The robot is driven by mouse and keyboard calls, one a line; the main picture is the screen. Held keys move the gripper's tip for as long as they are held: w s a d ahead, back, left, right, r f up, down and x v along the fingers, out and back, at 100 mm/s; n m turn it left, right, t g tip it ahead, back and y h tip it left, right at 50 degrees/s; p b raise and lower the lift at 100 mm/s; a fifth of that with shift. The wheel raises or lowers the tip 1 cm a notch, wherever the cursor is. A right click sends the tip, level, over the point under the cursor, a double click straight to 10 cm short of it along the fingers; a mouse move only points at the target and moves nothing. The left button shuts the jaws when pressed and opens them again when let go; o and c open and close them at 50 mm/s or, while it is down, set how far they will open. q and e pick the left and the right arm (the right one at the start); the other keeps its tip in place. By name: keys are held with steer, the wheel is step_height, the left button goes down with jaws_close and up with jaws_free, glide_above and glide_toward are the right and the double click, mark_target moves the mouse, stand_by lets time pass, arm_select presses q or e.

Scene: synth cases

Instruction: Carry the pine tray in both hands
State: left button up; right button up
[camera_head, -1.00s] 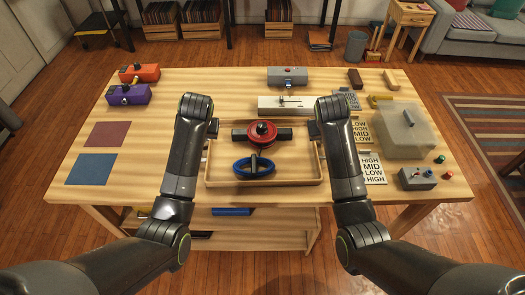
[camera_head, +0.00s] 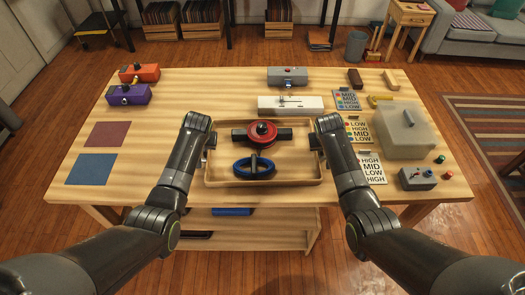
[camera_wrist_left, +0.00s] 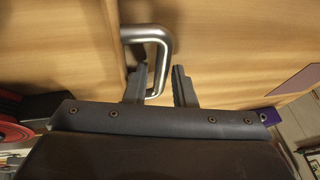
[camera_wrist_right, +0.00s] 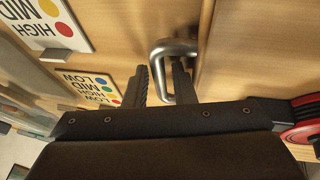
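The pine tray (camera_head: 222,179), a shallow wooden box, lies flat on the table. It holds a red round part on a dark bar (camera_head: 263,132) and a blue ring (camera_head: 254,166). My left gripper (camera_head: 207,142) is at the tray's left side; in the left wrist view its fingers (camera_wrist_left: 160,85) stand apart on either side of a metal handle (camera_wrist_left: 147,32). My right gripper (camera_head: 317,142) is at the right side; in the right wrist view its fingers (camera_wrist_right: 160,82) likewise straddle a metal handle (camera_wrist_right: 174,48). A firm grip does not show on either.
Coloured mats (camera_head: 91,169) and orange and purple boxes (camera_head: 128,94) are on the left. Label cards (camera_head: 371,169), a grey case (camera_head: 400,135) and a control box (camera_head: 416,178) crowd the right. A white device (camera_head: 290,105) stands just behind the tray.

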arm_select(q)
jaws_close()
arm_select(e)
jaws_close()
arm_select(q)
steer(key=shift+w+r, duration=0.1)
steer(key=shift+r, duration=0.15)
arm_select(e)
steer(key=shift+w+r, duration=0.1)
steer(key=shift+r, duration=0.15)
